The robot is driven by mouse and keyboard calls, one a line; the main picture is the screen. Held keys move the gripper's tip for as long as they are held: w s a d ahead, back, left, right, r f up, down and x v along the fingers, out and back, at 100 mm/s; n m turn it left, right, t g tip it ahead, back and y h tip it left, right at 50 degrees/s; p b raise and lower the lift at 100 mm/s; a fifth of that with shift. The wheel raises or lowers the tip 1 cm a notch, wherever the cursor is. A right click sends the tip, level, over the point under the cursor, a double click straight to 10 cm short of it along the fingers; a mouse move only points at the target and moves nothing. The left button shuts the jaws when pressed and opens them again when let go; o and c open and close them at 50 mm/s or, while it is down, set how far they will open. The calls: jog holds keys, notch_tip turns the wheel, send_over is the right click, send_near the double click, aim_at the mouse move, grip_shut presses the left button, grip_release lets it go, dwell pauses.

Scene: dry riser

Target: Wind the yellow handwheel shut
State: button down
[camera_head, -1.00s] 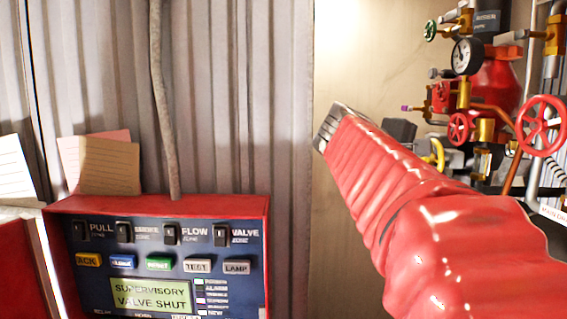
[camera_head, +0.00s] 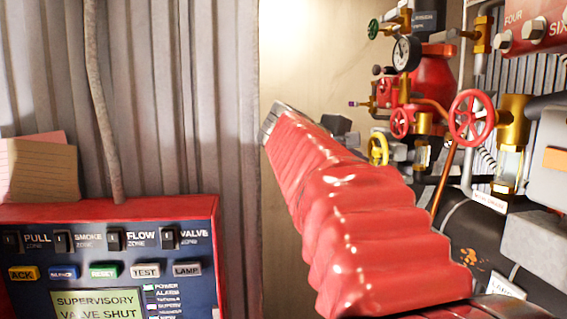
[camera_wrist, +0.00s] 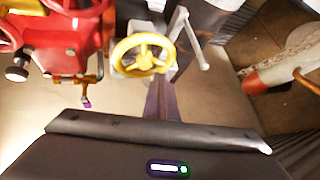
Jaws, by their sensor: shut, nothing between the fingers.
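The yellow handwheel (camera_head: 379,149) stands upright on the pipework, just right of my red-sleeved arm in the head view. In the wrist view the yellow handwheel (camera_wrist: 143,60) is seen top centre, with its rim and spokes clear and a grey lever to its right. My gripper (camera_wrist: 160,140) shows as a dark housing with a small green light across the bottom of the wrist view. It is shut and empty. It appears apart from the wheel, with pale floor showing between them. My sleeve hides part of the far end of the arm in the head view.
Red handwheels (camera_head: 472,117), a gauge (camera_head: 406,53) and brass fittings crowd the yellow wheel. A red alarm panel (camera_head: 110,212) reading "SUPERVISORY VALVE SHUT" is at lower left. In the wrist view, red valve parts (camera_wrist: 70,40) lie left of the wheel.

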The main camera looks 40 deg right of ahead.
jog(key=shift+s+d+r, duration=0.15)
jog(key=shift+d+r, duration=0.05)
jog(key=shift+r, duration=0.25)
